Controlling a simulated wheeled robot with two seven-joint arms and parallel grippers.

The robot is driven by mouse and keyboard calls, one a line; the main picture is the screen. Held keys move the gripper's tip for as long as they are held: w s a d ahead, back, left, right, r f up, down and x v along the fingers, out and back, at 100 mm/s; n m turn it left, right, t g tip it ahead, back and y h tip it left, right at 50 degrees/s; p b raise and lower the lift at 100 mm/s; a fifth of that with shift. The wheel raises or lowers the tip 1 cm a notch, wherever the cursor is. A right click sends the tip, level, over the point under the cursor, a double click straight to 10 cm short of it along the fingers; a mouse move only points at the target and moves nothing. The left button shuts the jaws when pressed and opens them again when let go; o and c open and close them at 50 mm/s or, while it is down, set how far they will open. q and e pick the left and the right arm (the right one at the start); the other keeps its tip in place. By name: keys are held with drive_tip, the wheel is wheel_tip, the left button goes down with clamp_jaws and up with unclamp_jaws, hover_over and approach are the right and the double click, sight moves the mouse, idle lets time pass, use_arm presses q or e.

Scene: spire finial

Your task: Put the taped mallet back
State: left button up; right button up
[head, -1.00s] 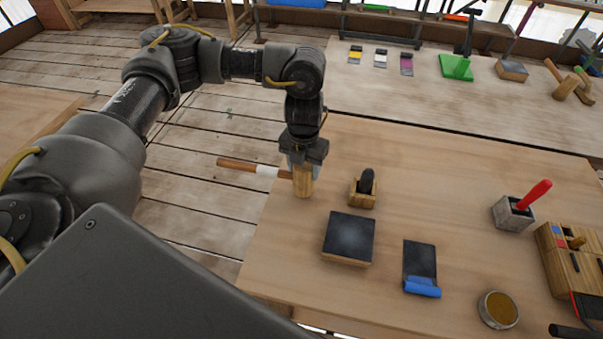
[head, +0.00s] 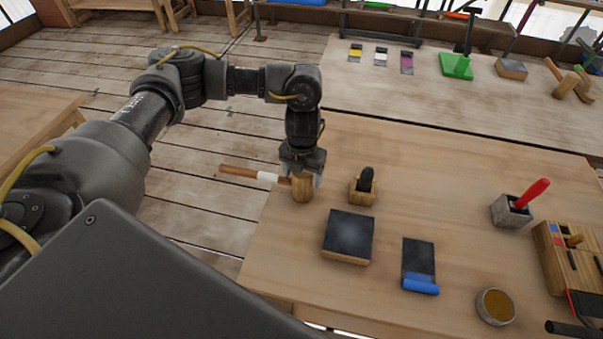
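The taped mallet has a wooden head (head: 302,189) and a brown handle (head: 238,171) with a white tape band (head: 267,177). The handle points left, past the left edge of the near table. My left gripper (head: 302,177) comes down from above and is shut on the mallet's head, its fingers on either side. The head's lower end is at or just above the tabletop; I cannot tell whether it touches. My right gripper is not in view.
On the near table (head: 440,190) stand a wooden holder with a black knob (head: 364,184), a dark-topped block (head: 348,235), a black and blue piece (head: 420,266), a round tin (head: 495,307) and a red-handled tool (head: 530,194). A far bench (head: 400,90) holds other tools.

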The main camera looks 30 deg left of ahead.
use_arm(q)
drive_tip(key=shift+r, duration=0.1)
drive_tip(key=shift+r, duration=0.25)
wheel_tip(320, 180, up, 10)
drive_tip(key=shift+r+b, duration=0.1)
drive_tip(key=shift+b, duration=0.55)
drive_tip(key=shift+r, duration=0.75)
